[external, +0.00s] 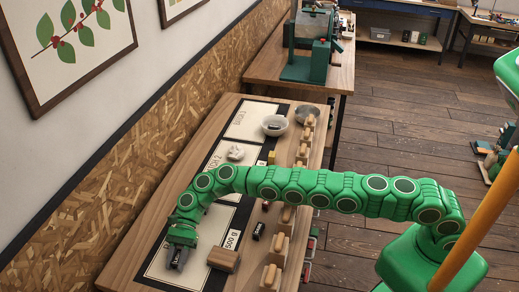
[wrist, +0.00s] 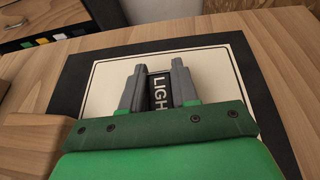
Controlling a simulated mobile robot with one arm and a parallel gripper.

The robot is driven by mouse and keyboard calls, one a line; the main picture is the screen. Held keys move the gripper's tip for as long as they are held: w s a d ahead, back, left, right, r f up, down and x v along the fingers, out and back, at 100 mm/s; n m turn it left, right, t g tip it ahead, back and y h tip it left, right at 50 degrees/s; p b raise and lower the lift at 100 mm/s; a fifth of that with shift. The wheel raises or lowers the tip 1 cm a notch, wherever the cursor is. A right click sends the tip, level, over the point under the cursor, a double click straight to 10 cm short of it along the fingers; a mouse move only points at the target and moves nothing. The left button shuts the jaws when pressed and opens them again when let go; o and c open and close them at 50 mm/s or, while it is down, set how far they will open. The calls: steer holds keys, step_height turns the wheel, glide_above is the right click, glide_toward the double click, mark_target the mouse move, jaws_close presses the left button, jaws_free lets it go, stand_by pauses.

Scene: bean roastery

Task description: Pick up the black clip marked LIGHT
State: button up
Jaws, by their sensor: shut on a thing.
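The black clip (wrist: 159,88) with white lettering, of which "LIGH" is readable, shows between my gripper's fingers in the wrist view. My gripper (wrist: 157,84) is shut on the clip, with one grey finger on each side of it. The clip's lower part is hidden behind my green gripper body. In the external view my gripper (external: 176,262) is low over a cream card with a black border (external: 153,268) at the near end of the bench. I cannot tell whether the clip touches the card.
A wooden block (external: 223,259) stands right beside my gripper on the right. A small dark cylinder (external: 259,230) and several wooden-handled pieces line the bench's right edge. The wall borders the bench's left.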

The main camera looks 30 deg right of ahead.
mark_target(177, 261)
steer(key=shift+r, duration=1.5)
steer(key=shift+s+d+r, duration=0.1)
steer(key=shift+d+r, duration=0.05)
steer(key=shift+r, duration=0.3)
steer(key=s+d+r, duration=0.6)
steer(key=d+r, duration=0.3)
steer(key=d, duration=0.3)
steer(key=shift+s, duration=0.35)
